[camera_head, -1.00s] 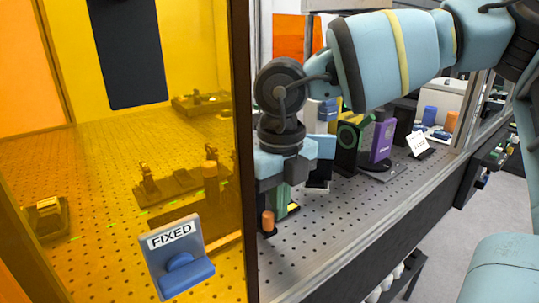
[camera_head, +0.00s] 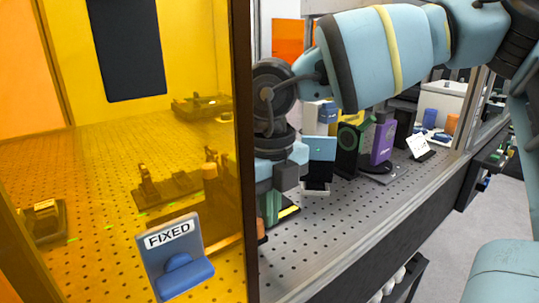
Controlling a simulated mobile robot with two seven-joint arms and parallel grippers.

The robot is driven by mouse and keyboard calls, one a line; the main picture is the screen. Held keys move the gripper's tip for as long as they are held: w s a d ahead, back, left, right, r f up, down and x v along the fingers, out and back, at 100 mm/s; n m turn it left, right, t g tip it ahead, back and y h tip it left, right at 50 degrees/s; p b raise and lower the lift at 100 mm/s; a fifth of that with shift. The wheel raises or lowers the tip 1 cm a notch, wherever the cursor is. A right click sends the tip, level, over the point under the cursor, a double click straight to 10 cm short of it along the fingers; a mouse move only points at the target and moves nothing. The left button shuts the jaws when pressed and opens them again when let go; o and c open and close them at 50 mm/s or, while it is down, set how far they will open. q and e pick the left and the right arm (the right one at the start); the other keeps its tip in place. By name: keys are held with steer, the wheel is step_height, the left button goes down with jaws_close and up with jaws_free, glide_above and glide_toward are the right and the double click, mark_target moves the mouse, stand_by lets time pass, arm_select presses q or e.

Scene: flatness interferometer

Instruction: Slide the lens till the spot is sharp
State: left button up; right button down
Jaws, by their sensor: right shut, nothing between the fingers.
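My right gripper (camera_head: 280,186) points down over the perforated bench just right of the dark frame edge, and that edge cuts off part of it. Its fingers are shut with nothing seen between them. Just below it stands a dark green mount (camera_head: 271,207), with an orange knob (camera_head: 261,229) mostly hidden by the frame edge. I cannot tell whether the gripper touches them, or whether either is the lens. My left gripper is not in view.
An amber panel frame (camera_head: 245,130) stands at the left, with a blue "FIXED" plate (camera_head: 190,275) at its front. Optical parts (camera_head: 165,192) show through the amber. A purple box (camera_head: 383,142) and a white card (camera_head: 418,147) stand farther back right. The bench front (camera_head: 335,235) is clear.

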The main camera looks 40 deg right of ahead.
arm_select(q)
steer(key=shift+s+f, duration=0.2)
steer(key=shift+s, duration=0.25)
arm_select(e)
steer(key=shift+a, duration=0.4)
arm_select(q)
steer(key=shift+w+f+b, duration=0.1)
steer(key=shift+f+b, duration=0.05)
steer(key=shift+b, duration=0.15)
arm_select(e)
steer(key=shift+w+a, duration=0.1)
steer(key=shift+a, duration=0.3)
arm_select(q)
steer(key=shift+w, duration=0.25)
arm_select(e)
steer(key=shift+d, duration=0.15)
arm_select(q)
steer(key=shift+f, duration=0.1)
arm_select(e)
steer(key=shift+d, duration=0.45)
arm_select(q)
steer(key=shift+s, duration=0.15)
